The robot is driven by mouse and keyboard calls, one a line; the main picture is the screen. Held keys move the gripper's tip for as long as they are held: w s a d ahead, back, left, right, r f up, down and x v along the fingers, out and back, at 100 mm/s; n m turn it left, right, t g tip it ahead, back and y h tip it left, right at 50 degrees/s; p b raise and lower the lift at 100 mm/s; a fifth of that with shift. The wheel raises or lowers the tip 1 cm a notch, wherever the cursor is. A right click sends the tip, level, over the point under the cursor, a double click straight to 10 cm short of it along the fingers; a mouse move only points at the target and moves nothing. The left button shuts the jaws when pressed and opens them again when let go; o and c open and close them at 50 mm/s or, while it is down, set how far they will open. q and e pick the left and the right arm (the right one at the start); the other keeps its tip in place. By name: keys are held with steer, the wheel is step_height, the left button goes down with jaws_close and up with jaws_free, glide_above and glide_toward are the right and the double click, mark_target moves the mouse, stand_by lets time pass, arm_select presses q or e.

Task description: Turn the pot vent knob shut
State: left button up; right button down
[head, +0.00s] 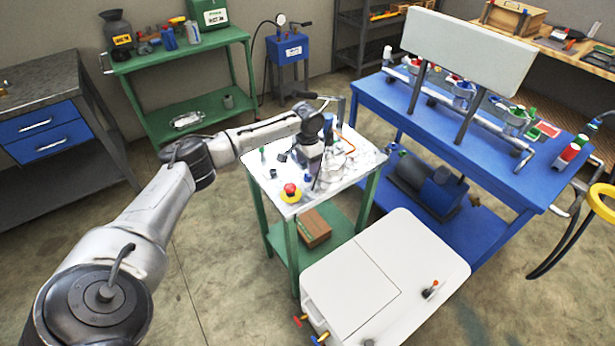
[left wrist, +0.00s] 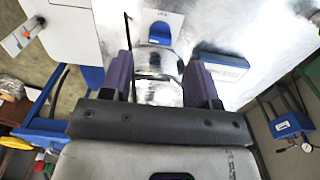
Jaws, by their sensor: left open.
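My left gripper (head: 313,165) is over the white top of a small green table (head: 262,178). In the left wrist view its two purple fingers (left wrist: 161,78) are apart. A shiny metal round body (left wrist: 154,62) shows between and just beyond the fingers, with a dark band across it. It may be the pot; I cannot tell whether the fingers touch it. I cannot make out the vent knob for certain. A blue part (left wrist: 160,33) lies beyond the metal body. In the head view my gripper hides much of this spot. My right gripper is not in view.
A red stop button (head: 290,190) on a yellow base sits at the tabletop's near corner. A white chest (head: 400,275) stands in front. A blue bench (head: 385,97) with a pipe rack is to the right. A blue labelled block (left wrist: 222,62) lies right of the fingers.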

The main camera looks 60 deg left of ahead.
mark_target(307, 175)
arm_select(q)
steer(key=shift+f+b, duration=0.65)
steer(key=shift+f, duration=2.1)
steer(key=shift+c, duration=1.4)
steer(key=c, duration=0.6)
steer(key=shift+r+p, duration=0.15)
steer(key=shift+p, duration=0.25)
steer(key=shift+c, duration=0.2)
steer(key=n+p, duration=0.2)
steer(key=p, duration=0.4)
steer(key=shift+r, duration=0.15)
steer(key=shift+n+p, duration=0.5)
steer(key=shift+f, duration=0.3)
